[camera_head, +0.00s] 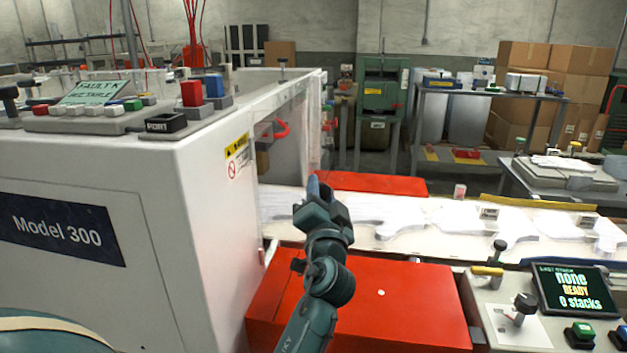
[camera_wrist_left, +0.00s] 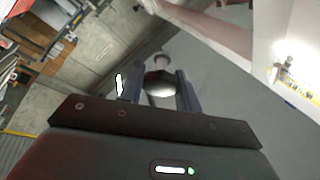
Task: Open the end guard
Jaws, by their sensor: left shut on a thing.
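The white Model 300 machine (camera_head: 190,200) stands at the left in the head view. What looks like its end guard (camera_head: 316,125) is a pale upright frame at the machine's right end; how far it stands open I cannot tell. My left gripper (camera_head: 313,188) is in front of this end, above the conveyor. Whether the knob belongs to the guard does not show clearly. My right gripper is not in view.
A red cabinet (camera_head: 380,305) lies below my left arm. A conveyor (camera_head: 390,235) with flat white glove shapes runs to the right. A control panel (camera_head: 510,320) with a screen is at the lower right. Shelves and cardboard boxes (camera_head: 525,80) stand behind.

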